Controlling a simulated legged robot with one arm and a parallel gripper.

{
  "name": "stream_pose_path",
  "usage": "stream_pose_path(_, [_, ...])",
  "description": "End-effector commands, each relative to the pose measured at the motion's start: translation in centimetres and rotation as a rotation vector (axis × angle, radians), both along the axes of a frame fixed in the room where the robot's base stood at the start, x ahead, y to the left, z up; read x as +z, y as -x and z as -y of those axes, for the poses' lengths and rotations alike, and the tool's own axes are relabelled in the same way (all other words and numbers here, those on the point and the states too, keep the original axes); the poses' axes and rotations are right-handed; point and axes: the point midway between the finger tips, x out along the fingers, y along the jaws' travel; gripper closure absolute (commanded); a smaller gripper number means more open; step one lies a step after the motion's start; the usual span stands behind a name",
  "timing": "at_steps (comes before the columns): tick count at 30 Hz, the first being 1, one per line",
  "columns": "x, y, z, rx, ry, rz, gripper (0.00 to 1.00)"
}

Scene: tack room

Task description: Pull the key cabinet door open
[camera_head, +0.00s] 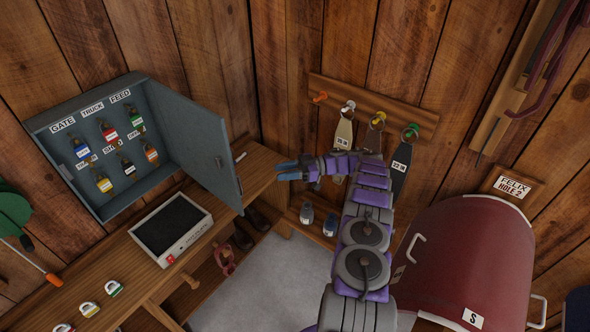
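The grey-blue key cabinet (100,200) is at the left against the wooden wall, with tagged keys on hooks inside under labels such as GATE, TRUCK and FEED. Its door (195,135) stands wide open, swung out to the right on its right-hand hinge side. A small pale handle (240,157) shows at the door's outer side. My gripper (285,172) is to the right of the door and handle in the picture, with a visible gap between them. Its blue fingers point left and look close together; whether they are parted is unclear. Nothing shows held in them.
A wooden bench (262,165) runs below the cabinet, bearing a black-lined tray (150,228) and several padlocks (112,289).

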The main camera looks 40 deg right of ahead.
Motion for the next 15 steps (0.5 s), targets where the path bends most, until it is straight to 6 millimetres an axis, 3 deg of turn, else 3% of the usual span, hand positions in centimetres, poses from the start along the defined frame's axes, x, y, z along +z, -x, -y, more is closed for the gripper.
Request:
stream_pose_path(6, [-0.8,0.7,2.0,0.000,0.005,-0.008,0.63])
stream_pose_path(15, [-0.5,1.2,3.4,0.000,-0.001,-0.003,0.63])
